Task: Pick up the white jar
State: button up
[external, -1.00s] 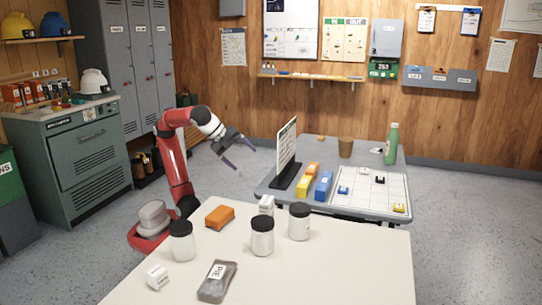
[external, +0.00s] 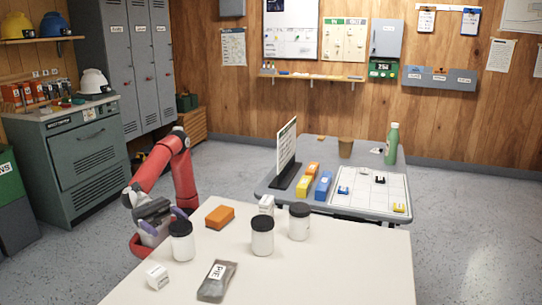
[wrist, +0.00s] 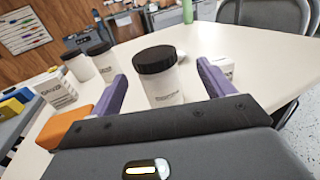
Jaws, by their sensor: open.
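Three white jars with black lids stand upright on the near table: the left jar (external: 182,246), the middle jar (external: 262,241) and the right jar (external: 299,226). My gripper (external: 160,205) is low at the table's left edge, just behind the left jar. In the wrist view, that jar (wrist: 163,85) stands ahead, between the lines of the two purple fingers of my gripper (wrist: 159,74). The gripper is open, with nothing held. The other two jars show farther off in the wrist view, one (wrist: 103,63) partly overlapping the other (wrist: 77,66).
An orange box (external: 220,217) lies near the gripper, low left in the wrist view (wrist: 63,128). White cartons (external: 158,276) (external: 266,204) and a grey pouch (external: 217,281) share the table. The table's right front is clear. A grey table (external: 375,213) with a sign stands behind.

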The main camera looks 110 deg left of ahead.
aim_at(189, 242)
notch_tip(189, 242, down, 2)
jog(key=shift+w+f, duration=0.25)
jog(key=x, duration=0.7)
jog(key=shift+w+a+f, duration=0.15)
jog(key=shift+w+f, duration=0.1)
jog(key=shift+r, duration=0.1)
jog(key=c, duration=1.3)
